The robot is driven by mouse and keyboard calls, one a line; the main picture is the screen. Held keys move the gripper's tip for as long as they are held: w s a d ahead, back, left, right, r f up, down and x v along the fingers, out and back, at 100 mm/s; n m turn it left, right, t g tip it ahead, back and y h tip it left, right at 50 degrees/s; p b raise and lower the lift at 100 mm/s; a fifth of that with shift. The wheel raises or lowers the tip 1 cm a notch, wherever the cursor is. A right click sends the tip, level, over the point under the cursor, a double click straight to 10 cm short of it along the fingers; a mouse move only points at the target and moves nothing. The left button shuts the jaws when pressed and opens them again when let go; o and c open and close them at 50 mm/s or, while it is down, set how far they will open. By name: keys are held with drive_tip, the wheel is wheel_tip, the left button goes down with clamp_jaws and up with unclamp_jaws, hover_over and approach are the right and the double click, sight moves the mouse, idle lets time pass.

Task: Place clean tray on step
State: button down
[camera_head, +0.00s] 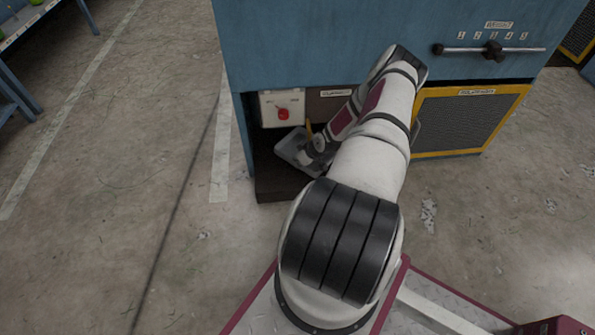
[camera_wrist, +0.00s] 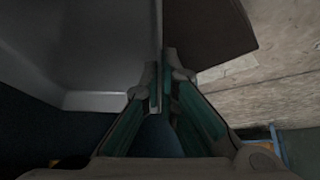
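A light grey tray (camera_head: 294,147) is at the low opening under the blue machine, partly hidden by my arm. It fills the upper left of the wrist view (camera_wrist: 95,45), where I see its inside and raised wall. My gripper (camera_wrist: 163,82) has its fingertips close together on the tray's rim, one on each side, and appears shut on it. In the head view my gripper is mostly hidden behind my wrist. The dark brown step (camera_head: 275,187) lies low in the opening, below the tray. I cannot tell whether the tray touches it.
The blue machine (camera_head: 300,45) stands over the opening. A control box with a red knob (camera_head: 283,113) is just above the tray. A yellow-framed mesh panel (camera_head: 465,120) is to the right. A blue shelf (camera_head: 20,30) is far left. The concrete floor at left is clear.

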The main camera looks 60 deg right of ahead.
wheel_tip(320, 180, down, 6)
drive_tip(key=b, duration=0.2)
drive_tip(key=shift+f+b, duration=0.15)
drive_tip(key=shift+b, duration=0.15)
drive_tip(key=shift+d, duration=0.1)
drive_tip(key=c, duration=1.8)
unclamp_jaws()
